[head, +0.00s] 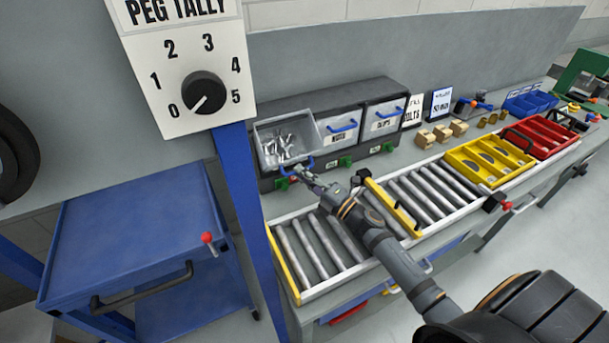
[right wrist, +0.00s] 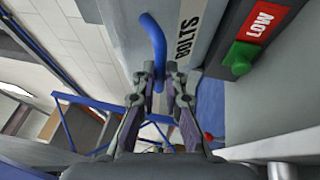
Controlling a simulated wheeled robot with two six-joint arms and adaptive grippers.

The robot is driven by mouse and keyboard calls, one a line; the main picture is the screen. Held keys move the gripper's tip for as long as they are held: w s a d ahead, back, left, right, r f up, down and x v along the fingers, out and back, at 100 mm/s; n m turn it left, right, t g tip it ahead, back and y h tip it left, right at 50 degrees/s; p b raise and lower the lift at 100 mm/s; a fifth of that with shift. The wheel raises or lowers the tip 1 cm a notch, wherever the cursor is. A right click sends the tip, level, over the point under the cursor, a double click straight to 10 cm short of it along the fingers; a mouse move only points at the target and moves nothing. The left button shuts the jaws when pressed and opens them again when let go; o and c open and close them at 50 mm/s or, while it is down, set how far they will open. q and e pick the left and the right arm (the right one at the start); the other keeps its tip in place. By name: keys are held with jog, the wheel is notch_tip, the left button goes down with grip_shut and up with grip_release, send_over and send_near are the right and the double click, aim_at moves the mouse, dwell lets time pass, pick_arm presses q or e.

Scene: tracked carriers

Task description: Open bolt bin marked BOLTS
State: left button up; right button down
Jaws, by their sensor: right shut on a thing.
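The bolt bin (head: 262,150) is the leftmost of the bins in the dark rack. It stands tilted out, and I see grey bolts (head: 285,147) inside it. In the right wrist view its BOLTS label (right wrist: 187,35) shows beside a blue handle (right wrist: 153,35). My right gripper (head: 300,174) is at the front of this bin, shut on the blue handle. The fingertips also show at the handle in the right wrist view (right wrist: 160,80). My left gripper is not in view.
Two shut bins (head: 340,128) with blue handles sit to the right in the rack (head: 370,92). A green knob (right wrist: 242,56) is by a red LOW tag. A roller conveyor (head: 318,240) runs in front, under my arm. A blue post (head: 247,200) stands left.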

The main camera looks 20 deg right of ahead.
jog(key=shift+d+f, duration=0.1)
jog(key=shift+f, duration=0.25)
jog(key=c, duration=1.7)
grip_release()
jog(key=shift+c, duration=0.2)
jog(key=o, duration=0.3)
jog(key=shift+w+f, duration=0.2)
jog(key=shift+w, duration=0.4)
jog(key=shift+o, duration=0.2)
jog(key=shift+s, duration=0.1)
